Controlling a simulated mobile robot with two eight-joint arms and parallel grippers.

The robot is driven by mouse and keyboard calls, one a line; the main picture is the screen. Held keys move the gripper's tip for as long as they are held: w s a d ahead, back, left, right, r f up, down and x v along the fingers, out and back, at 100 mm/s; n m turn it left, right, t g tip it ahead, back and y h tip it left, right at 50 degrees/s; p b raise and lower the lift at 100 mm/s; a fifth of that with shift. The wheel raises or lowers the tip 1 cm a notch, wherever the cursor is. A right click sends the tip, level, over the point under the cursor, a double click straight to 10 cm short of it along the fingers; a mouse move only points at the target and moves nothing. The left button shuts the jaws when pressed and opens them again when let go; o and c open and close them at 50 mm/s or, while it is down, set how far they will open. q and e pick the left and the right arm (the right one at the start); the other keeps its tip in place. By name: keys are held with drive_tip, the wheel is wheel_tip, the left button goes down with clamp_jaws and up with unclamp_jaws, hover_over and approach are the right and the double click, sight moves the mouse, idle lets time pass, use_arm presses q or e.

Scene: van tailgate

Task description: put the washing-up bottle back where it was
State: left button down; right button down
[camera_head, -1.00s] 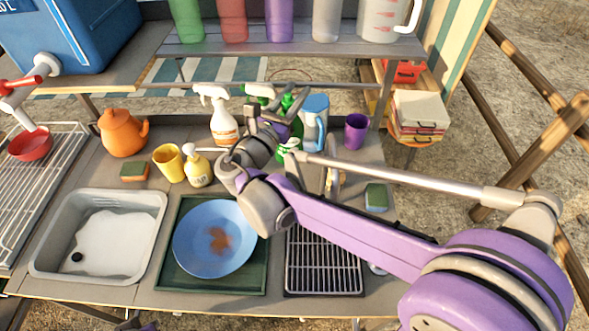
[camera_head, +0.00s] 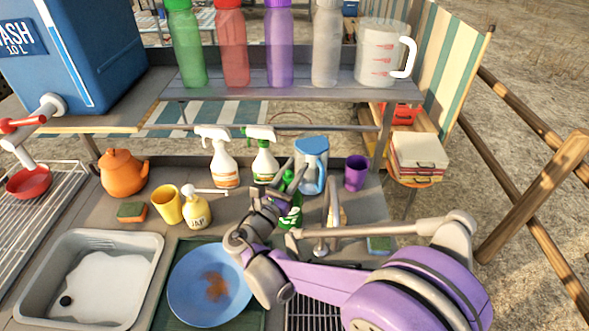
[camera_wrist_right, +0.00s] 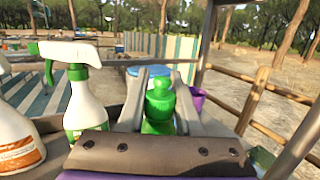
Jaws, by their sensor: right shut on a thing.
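The washing-up bottle, green with a green cap (camera_head: 291,214), is in my right gripper (camera_head: 283,186). The gripper is shut around its upper part, and the bottle looks roughly upright. In the right wrist view the green cap and shoulder (camera_wrist_right: 158,105) show between the two fingers. Its base is partly hidden by my arm, so I cannot tell whether it touches the worktop. It is in front of the blue-lidded jug (camera_head: 311,165) and the green-headed spray bottle (camera_head: 264,158), left of the tap (camera_head: 332,215). My left gripper is not in view.
An orange-labelled spray bottle (camera_head: 224,165) stands at the back. A yellow soap pump (camera_head: 196,210), yellow cup (camera_head: 167,204) and sponge (camera_head: 131,212) are to the left. A purple mug (camera_head: 356,173) is to the right. A blue plate (camera_head: 209,285) and grey basin (camera_head: 90,275) are in front.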

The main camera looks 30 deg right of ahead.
drive_tip(key=shift+f, duration=0.15)
drive_tip(key=c, duration=0.6)
unclamp_jaws()
drive_tip(key=v, duration=0.6)
drive_tip(key=b+v, duration=0.1)
drive_tip(key=v, duration=0.5)
drive_tip(key=shift+r, duration=0.2)
